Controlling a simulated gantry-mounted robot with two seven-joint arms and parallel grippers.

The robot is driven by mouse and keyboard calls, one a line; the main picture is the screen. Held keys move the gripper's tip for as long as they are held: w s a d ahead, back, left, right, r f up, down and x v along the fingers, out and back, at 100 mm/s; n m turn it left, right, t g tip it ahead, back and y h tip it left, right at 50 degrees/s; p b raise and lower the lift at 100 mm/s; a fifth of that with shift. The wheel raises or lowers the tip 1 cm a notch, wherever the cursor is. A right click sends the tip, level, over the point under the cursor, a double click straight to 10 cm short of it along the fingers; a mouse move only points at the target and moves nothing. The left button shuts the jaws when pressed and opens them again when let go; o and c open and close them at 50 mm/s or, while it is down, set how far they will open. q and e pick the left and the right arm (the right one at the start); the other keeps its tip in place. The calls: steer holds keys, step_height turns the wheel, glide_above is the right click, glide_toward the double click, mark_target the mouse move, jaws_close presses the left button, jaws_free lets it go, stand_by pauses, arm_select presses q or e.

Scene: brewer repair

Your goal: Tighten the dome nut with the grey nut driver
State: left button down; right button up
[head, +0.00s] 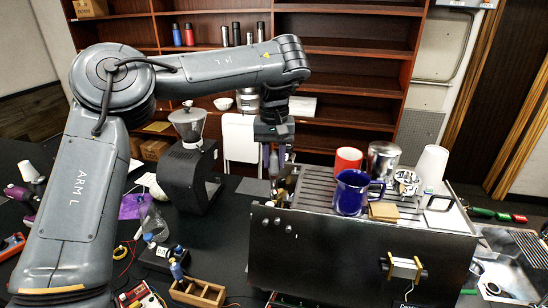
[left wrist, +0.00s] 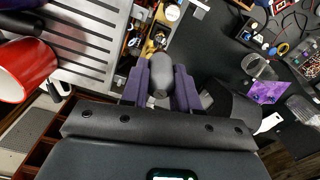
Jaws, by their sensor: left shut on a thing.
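My left gripper (head: 274,158) is above the left end of the brewer (head: 345,250). In the left wrist view, its purple fingers (left wrist: 160,88) are shut on the grey nut driver (left wrist: 160,68), gripping its rounded grey handle between them. The driver points down toward brass and metal parts in the brewer's open end (left wrist: 146,42), which also shows in the head view (head: 284,188). I cannot make out the dome nut or whether the driver's tip touches it. My right gripper is not in view.
On the brewer's slatted top stand a blue mug (head: 351,193), a red cup (head: 348,160), a steel pitcher (head: 383,160) and a white cup (head: 431,167). A black grinder (head: 187,172) stands to the left. A wooden tray (head: 198,292) lies in front.

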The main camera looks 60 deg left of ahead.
arm_select(q)
steer(key=shift+f, duration=0.2)
stand_by(0.6)
steer(key=shift+f+b, duration=0.9)
steer(key=shift+b, duration=0.05)
stand_by(0.3)
stand_by(0.4)
steer(key=shift+r+m+p, duration=0.2)
steer(key=shift+m+p, duration=0.85)
steer(key=shift+m, duration=0.05)
steer(key=shift+f+m+p, duration=0.1)
steer(key=shift+m+p, duration=0.45)
steer(key=shift+m, duration=0.45)
steer(key=shift+f, duration=0.1)
